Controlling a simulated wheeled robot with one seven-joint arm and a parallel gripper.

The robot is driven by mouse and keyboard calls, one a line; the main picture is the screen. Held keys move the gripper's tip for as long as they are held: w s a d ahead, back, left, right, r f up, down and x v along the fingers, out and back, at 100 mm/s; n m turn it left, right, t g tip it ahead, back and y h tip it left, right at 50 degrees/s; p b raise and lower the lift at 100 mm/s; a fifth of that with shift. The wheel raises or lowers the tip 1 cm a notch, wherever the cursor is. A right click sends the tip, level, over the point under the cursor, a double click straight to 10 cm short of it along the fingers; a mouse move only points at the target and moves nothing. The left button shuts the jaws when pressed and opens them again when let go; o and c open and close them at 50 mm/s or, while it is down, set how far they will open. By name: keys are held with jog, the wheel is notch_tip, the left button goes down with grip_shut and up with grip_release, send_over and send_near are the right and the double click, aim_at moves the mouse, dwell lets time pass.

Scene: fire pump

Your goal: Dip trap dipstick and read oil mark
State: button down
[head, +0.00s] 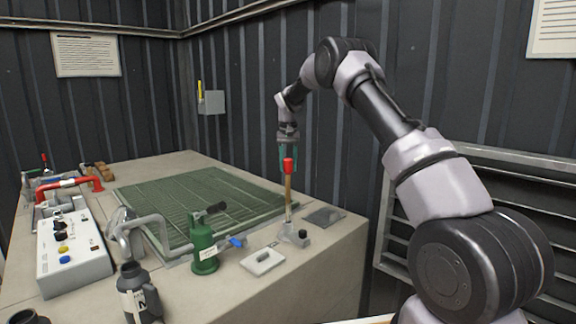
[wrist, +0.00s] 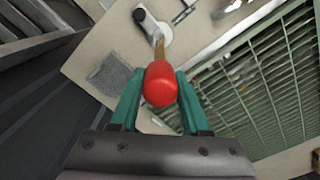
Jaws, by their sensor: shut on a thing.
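The dipstick is a brass-coloured rod (head: 288,192) with a red handle (head: 288,165), standing about upright above a small grey fitting (head: 290,235). In the wrist view, the red handle (wrist: 161,85) sits between the teal fingers of my gripper (wrist: 156,88), with the rod (wrist: 159,45) running toward the fitting (wrist: 155,28). In the head view, my gripper (head: 289,155) is shut on the handle from above. A long stretch of rod shows above the fitting. Whether its lower tip is inside the fitting is unclear. No oil mark can be made out.
A green grating (head: 205,205) covers the middle of the concrete block. A green hand pump (head: 204,250) with a blue lever stands left of the fitting, near a white plate (head: 262,262). A grey pad (head: 325,216) lies right. A control box (head: 72,250) stands left; the wall is behind.

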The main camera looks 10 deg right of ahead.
aim_at(288, 174)
dwell(0.7)
notch_tip(288, 174, down, 14)
jog(key=shift+s+f, duration=0.1)
jog(key=shift+f, duration=0.15)
jog(key=shift+c, duration=1.8)
grip_release()
jog(key=shift+f, duration=0.1)
notch_tip(288, 174, up, 11)
